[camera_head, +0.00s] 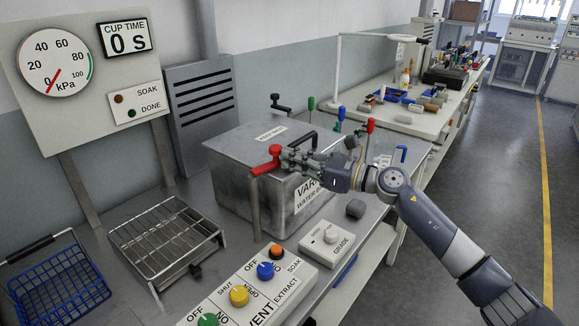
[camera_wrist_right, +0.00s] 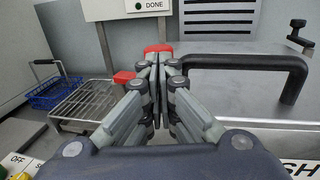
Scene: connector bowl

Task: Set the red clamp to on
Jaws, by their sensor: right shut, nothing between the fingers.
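The red clamp (camera_head: 264,168) sits at the front edge of the grey metal tank (camera_head: 235,180), with its red bar lying roughly level at the lid's rim. My right gripper (camera_head: 286,156) reaches in from the right over the tank. Its fingers are shut with nothing between them, and the tips are close beside the red clamp's upper end. In the right wrist view, red parts of the clamp (camera_wrist_right: 124,77) show just beyond and left of the closed fingertips (camera_wrist_right: 157,62), which partly hide it. I cannot tell whether they touch. My left gripper is not in view.
The tank lid has a black handle (camera_wrist_right: 245,64) and a black clamp (camera_head: 281,104) at the back. A knob panel (camera_head: 240,297), a GRADE box (camera_head: 327,243), a wire rack (camera_head: 165,240) and a blue basket (camera_head: 60,284) stand around it. The gauge (camera_head: 54,62) reads near 0.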

